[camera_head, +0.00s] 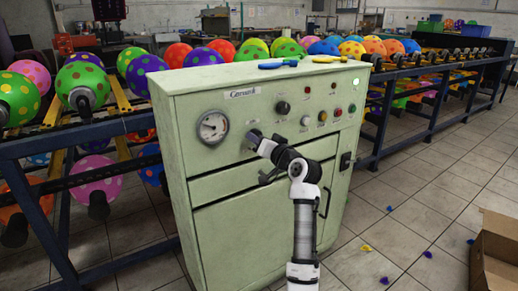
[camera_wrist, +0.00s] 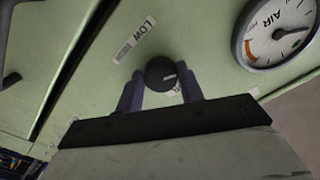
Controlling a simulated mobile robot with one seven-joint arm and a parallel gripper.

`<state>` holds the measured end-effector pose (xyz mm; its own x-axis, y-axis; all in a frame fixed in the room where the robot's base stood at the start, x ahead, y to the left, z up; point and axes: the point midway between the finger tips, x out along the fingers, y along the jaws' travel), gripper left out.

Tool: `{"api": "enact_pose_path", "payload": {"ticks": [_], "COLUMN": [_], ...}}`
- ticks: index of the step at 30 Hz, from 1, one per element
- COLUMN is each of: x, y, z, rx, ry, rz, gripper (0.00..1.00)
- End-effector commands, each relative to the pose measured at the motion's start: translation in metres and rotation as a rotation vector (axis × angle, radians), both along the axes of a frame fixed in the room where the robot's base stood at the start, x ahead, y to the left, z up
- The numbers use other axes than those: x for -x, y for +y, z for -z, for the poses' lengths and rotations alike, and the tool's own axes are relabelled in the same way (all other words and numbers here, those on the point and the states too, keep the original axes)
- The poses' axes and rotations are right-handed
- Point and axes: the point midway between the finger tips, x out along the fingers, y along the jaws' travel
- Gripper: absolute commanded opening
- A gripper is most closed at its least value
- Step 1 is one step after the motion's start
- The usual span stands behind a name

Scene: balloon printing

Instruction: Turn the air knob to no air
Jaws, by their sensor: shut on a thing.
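The air knob (camera_wrist: 160,72) is round and black with a white pointer line, set on the pale green panel. In the wrist view the line points right and slightly up. My gripper (camera_wrist: 161,90) is shut on the knob, one dark finger on each side. In the head view my gripper (camera_head: 256,139) reaches the panel just right of the gauge and hides most of the knob. A LOW label (camera_wrist: 135,39) shows to the upper left of the knob in the wrist view. Another label by the right finger is mostly covered. The AIR gauge (camera_wrist: 281,33) also shows in the head view (camera_head: 212,127).
The green cabinet (camera_head: 255,225) carries more knobs and lights right of my gripper, including a black knob (camera_head: 283,108). Racks of dotted balloons (camera_head: 82,82) flank it. A cardboard box (camera_head: 496,252) stands at right on the tiled floor, where several deflated balloons lie.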

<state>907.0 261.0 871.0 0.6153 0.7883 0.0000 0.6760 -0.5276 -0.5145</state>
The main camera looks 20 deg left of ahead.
Motion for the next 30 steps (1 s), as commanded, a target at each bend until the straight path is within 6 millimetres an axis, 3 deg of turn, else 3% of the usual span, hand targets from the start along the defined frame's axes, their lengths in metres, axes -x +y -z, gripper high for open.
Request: {"api": "enact_pose_path", "payload": {"ticks": [30], "x": [-0.0034], "y": [-0.003], "z": [0.0029], "rx": [0.579], "ry": [-0.74], "rz": [0.0], "gripper": [0.15]}}
